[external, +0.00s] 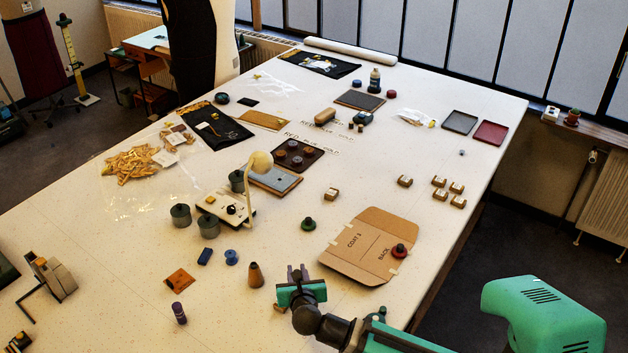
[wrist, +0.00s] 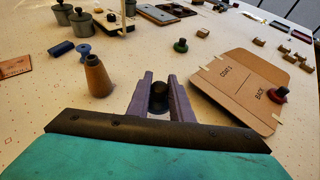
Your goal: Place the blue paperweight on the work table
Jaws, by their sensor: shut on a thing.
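My gripper (external: 298,271) is low over the near part of the white work table (external: 130,255). In the wrist view, its two purple fingers (wrist: 160,79) are shut on a dark knobbed piece, which I take to be the blue paperweight (wrist: 159,98). It looks almost black there, upright, with a round knob above a wider base. Its colour is hard to make out. In the external view the gripper hides it. I cannot tell whether its base touches the table or hangs just above it.
A brown cone (external: 255,275) stands close left of my gripper. A cardboard pattern (external: 366,243) with a red knobbed weight (external: 399,251) lies to the right. A green knobbed weight (external: 308,224) is beyond. A blue spool (external: 231,257) and dark blue block (external: 204,256) lie left.

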